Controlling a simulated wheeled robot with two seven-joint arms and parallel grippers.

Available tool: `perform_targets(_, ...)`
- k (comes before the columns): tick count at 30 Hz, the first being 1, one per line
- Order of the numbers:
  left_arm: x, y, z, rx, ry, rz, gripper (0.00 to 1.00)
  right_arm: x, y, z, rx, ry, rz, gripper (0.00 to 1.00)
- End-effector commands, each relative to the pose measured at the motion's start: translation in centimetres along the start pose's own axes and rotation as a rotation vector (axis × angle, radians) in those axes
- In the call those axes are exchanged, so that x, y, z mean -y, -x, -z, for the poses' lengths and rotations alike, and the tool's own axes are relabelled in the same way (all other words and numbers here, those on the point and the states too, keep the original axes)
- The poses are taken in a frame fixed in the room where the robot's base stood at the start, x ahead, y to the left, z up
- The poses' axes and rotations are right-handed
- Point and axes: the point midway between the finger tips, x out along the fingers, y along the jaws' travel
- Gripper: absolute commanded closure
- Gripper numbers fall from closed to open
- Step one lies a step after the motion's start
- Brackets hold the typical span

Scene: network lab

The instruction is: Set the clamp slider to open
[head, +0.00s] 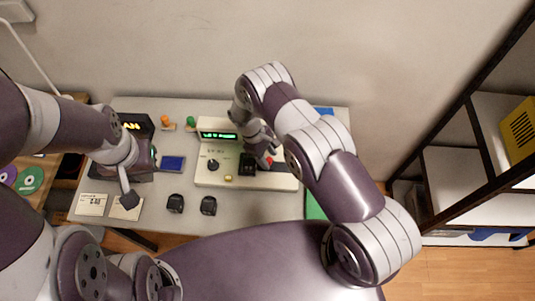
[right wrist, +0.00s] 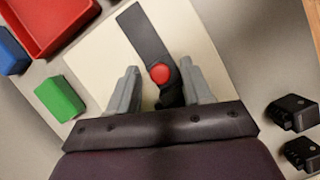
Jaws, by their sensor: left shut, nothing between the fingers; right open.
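The beige console (head: 240,180) stands on the table, with a lit green display, a black knob and a yellow button. Its slider, a red-topped knob (right wrist: 160,73) on a dark strip (right wrist: 143,35), shows in the right wrist view. The red also shows in the head view (head: 269,159), partly covered by my right gripper (head: 264,153). My right gripper (right wrist: 161,88) is open, one finger on each side of the red knob; I cannot tell whether they touch it. My left gripper (head: 129,199) is shut and empty above the table's left part.
Two small black blocks (head: 175,203) (head: 208,205) lie in front of the console. A blue-screened device (head: 172,163) and white cards (head: 91,204) lie to the left. A red tray (right wrist: 50,22) and a green block (right wrist: 60,98) show in the right wrist view. Shelves (head: 455,175) stand at right.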

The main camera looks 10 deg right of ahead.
Motion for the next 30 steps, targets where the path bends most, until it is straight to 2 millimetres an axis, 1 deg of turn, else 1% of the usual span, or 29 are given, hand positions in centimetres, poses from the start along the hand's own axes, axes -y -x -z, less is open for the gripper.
perform_targets(7, 0.0, 0.0, 0.0, 0.000, 0.000, 0.000, 1.00, 0.0, -0.1, 0.0, -0.001, -0.001, 0.000, 0.51)
perform_targets(8, 0.0, 0.0, 0.0, 0.000, 0.000, 0.000, 1.00, 0.0, -0.1, 0.0, -0.001, -0.001, 0.000, 0.57)
perform_targets(9, 0.0, 0.0, 0.0, 0.000, 0.000, 0.000, 1.00, 0.0, -0.1, 0.0, -0.001, 0.000, 0.000, 0.70)
perform_targets(12, 0.0, 0.0, 0.0, 0.000, 0.000, 0.000, 1.00, 0.0, -0.1, 0.0, -0.001, -0.001, 0.000, 1.00)
perform_targets(17, 0.0, 0.0, 0.0, 0.000, 0.000, 0.000, 1.00, 0.0, -0.1, -0.1, 0.000, -0.001, 0.000, 1.00)
perform_targets(20, 0.0, -0.1, 0.0, 0.000, 0.000, 0.000, 1.00, -0.4, -0.4, -0.7, -0.001, -0.003, 0.000, 1.00)
perform_targets(25, 0.0, -0.2, 0.0, 0.000, 0.000, 0.000, 1.00, -1.2, -1.1, -2.6, 0.000, -0.002, 0.001, 1.00)
perform_targets(30, 0.0, -0.1, 0.0, 0.000, 0.000, 0.000, 1.00, -1.3, -1.2, -2.8, 0.000, 0.000, -0.001, 1.00)
